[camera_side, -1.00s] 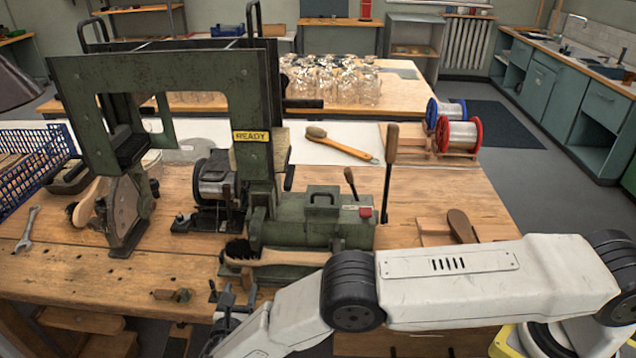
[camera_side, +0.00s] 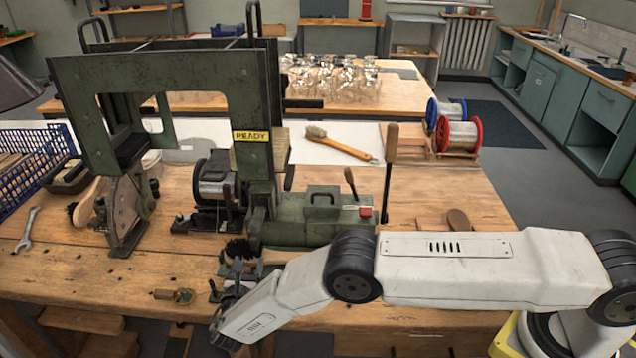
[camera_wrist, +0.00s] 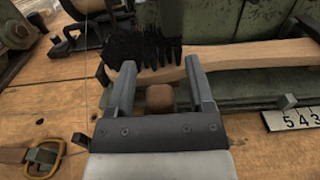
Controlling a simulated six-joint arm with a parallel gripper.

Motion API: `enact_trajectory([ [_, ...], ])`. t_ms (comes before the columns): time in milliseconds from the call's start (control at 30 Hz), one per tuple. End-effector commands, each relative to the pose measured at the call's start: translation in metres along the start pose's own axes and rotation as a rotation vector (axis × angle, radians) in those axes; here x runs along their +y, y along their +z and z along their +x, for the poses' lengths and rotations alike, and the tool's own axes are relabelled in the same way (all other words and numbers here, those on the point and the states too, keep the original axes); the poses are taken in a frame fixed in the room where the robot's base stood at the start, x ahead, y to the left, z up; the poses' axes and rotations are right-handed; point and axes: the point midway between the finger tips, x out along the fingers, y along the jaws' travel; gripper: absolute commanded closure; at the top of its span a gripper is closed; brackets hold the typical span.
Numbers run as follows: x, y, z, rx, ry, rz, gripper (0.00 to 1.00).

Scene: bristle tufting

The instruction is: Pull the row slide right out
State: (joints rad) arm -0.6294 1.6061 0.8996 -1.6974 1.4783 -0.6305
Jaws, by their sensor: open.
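A round wooden knob (camera_wrist: 160,97) shows between the fingers of my gripper (camera_wrist: 160,66) in the wrist view. It sits at the front of the green machine base (camera_wrist: 240,90), and I take it to be the row slide's knob. The fingers are open on either side of it, with no clear contact. The slide's body cannot be made out. A brush with black bristles (camera_wrist: 140,50) and a wooden handle (camera_wrist: 250,55) lies along the base just beyond the fingertips. In the side view my gripper (camera_side: 247,268) is at the machine's front, and my arm hides the knob.
A strap with a brass buckle (camera_wrist: 43,160) lies on the bench to the left. A number plate (camera_wrist: 290,117) is at the right. An upright lever with a wooden grip (camera_side: 390,155) stands right of the machine. A wrench (camera_side: 27,230) lies far left.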

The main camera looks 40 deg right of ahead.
Motion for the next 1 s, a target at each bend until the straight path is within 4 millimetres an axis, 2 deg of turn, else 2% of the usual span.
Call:
enact_trajectory([
  [167, 0.0000, 0.0000, 0.0001, 0.000, 0.000, 0.000, 0.32],
  [200, 0.0000, 0.0000, 0.0001, 0.000, 0.000, 0.000, 0.36],
  [367, 0.0000, 0.0000, -0.0001, 0.000, 0.000, 0.000, 0.86],
  [400, 0.0000, 0.0000, -0.0001, 0.000, 0.000, 0.000, 0.99],
  [1000, 0.0001, 0.0001, -0.0005, 0.000, 0.000, 0.001, 1.00],
])
